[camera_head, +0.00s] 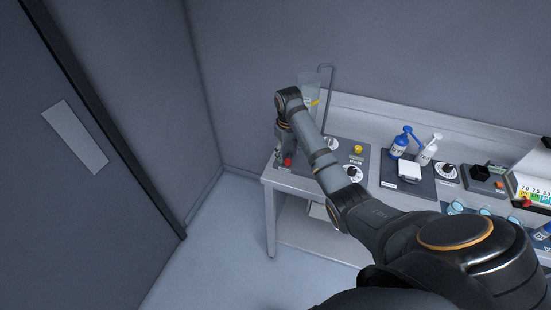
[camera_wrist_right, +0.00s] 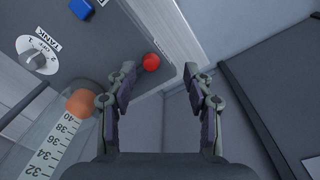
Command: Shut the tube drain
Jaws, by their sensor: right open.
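My right gripper (camera_head: 285,152) is over the left end of the workbench; the arm partly hides that area. In the right wrist view the gripper (camera_wrist_right: 159,72) is open, with nothing between its fingers. A red round knob (camera_wrist_right: 151,62) shows near the left fingertip, at the panel's edge; it also shows in the head view (camera_head: 288,161). I cannot tell whether the finger touches it. A clear tube with a number scale (camera_wrist_right: 58,142) and an orange ball (camera_wrist_right: 80,102) lies left of the fingers. No label marks the drain. My left gripper is out of view.
A grey panel (camera_wrist_right: 105,50) bears a white TANK dial (camera_wrist_right: 37,55) and a blue button (camera_wrist_right: 81,8). Blue (camera_head: 400,145) and white (camera_head: 430,150) bottles stand further right on the bench. A dark door (camera_head: 60,200) is at left, with clear floor between.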

